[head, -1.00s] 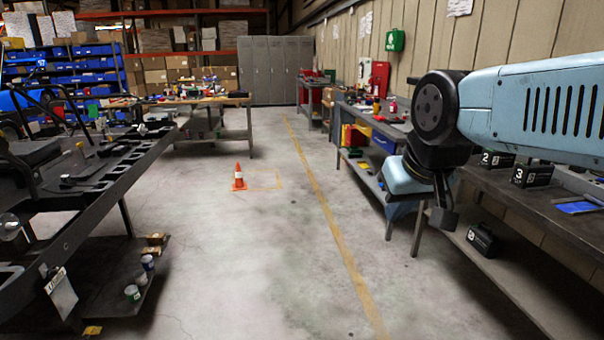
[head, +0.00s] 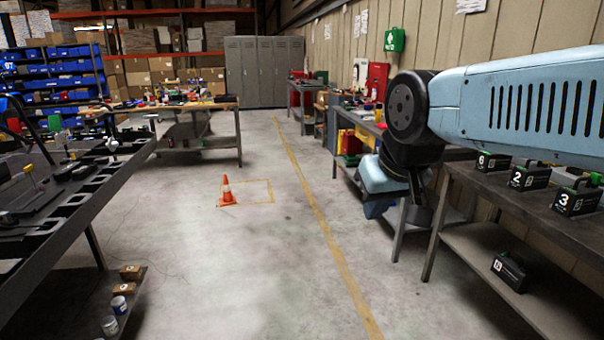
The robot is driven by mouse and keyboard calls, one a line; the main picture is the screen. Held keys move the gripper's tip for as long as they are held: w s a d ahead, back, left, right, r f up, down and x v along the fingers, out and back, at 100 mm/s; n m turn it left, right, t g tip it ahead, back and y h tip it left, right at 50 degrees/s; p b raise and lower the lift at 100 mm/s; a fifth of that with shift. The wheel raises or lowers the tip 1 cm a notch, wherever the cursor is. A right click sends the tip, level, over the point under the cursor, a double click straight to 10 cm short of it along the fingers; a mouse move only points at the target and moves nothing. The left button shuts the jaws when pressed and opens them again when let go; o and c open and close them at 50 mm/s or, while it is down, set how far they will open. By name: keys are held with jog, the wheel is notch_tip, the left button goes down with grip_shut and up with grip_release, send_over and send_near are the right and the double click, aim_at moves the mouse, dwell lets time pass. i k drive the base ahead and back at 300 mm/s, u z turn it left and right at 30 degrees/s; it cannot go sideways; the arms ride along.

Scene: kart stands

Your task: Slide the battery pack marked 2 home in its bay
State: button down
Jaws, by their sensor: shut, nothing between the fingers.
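The battery pack marked 2 (head: 530,177) is black with a green part on top and a white 2. It stands upright on the long bench at the right, between packs 6 and 3. My gripper (head: 418,218) hangs from the arm at centre right, small and dark, pointing down. The bay for pack 2 cannot be made out in this view.
Pack 6 (head: 493,165) and pack 3 (head: 577,200) flank pack 2. Another black pack (head: 509,270) lies on the lower shelf. A dark kart stand (head: 70,205) runs along the left. An orange cone (head: 227,192) stands on the floor.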

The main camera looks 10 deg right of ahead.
aim_at(527, 176)
jog(key=u, duration=1.2)
jog(key=i, duration=0.1)
jog(key=z, duration=2.55)
jog(key=i, duration=1.75)
jog(key=u, duration=0.5)
